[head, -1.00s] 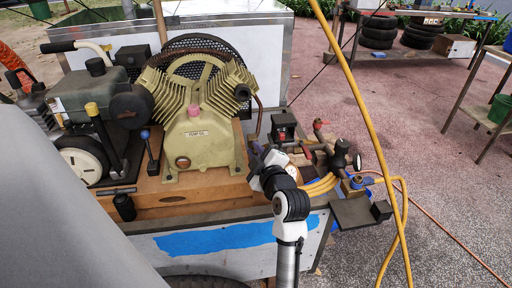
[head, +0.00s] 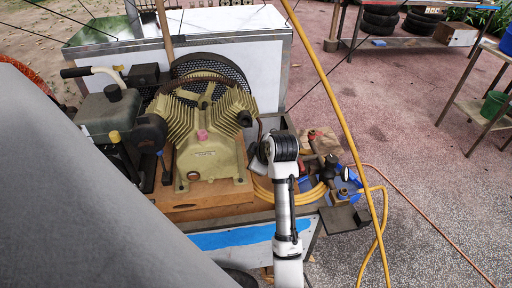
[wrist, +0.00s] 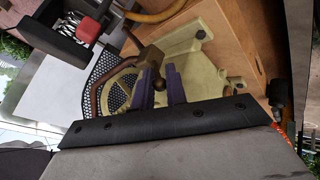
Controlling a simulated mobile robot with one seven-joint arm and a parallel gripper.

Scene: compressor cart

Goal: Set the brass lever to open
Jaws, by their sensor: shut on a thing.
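In the wrist view, the two purple fingers of my gripper (wrist: 158,92) stand on either side of a small dark brass knob. A brass-coloured block shows just beyond the fingertips, and together they look like the brass lever (wrist: 150,57). My gripper is shut on it. The lever's exact angle and any open or shut marks cannot be made out. In the head view, my arm covers the fingers and the lever at the right of the compressor.
The cream compressor (head: 207,150) stands on a wooden base (head: 195,205) on the cart. A taller yellow hose (head: 345,95) crosses in front.

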